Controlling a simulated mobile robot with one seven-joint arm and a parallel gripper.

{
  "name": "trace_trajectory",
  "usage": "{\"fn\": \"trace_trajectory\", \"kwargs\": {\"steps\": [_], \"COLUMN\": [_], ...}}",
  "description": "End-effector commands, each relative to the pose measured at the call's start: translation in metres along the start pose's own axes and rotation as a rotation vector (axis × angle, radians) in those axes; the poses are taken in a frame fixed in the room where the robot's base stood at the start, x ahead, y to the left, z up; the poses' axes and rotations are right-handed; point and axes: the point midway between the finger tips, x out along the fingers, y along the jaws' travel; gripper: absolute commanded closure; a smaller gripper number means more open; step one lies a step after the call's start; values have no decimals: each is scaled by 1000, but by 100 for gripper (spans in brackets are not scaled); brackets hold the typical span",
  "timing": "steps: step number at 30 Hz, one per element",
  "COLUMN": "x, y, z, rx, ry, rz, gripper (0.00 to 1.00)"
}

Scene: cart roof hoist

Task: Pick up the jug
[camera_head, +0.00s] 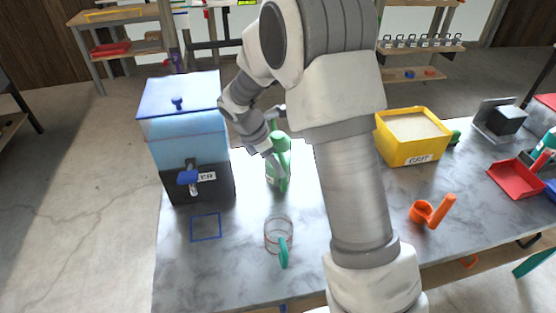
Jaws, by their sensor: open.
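The clear jug (270,228) with a teal handle stands upright on the grey marbled table, left of centre near the front. Its handle points toward the front edge. My gripper (277,155) is open, farther back than the jug and above the table. It is at a green bottle-like object (284,180) and overlaps its upper part in the picture. I cannot tell whether they touch. My gripper is apart from the jug, and its fingertips are partly lost against the green object.
A blue water dispenser (185,130) with a tap stands at left, behind a blue square outline (206,228). Right of my arm are a yellow grit box (412,150), an orange scoop-like cup (430,212) and a red dustpan (516,180). Table around the jug is clear.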

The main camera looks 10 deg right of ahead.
Motion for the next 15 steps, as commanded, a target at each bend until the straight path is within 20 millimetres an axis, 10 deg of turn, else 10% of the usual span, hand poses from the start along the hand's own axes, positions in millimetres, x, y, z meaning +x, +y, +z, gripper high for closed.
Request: {"fn": "trace_trajectory", "kwargs": {"steps": [15], "x": [61], "y": [-1], "z": [0], "rx": [-1], "ry": [-1], "rz": [-3], "gripper": [43]}}
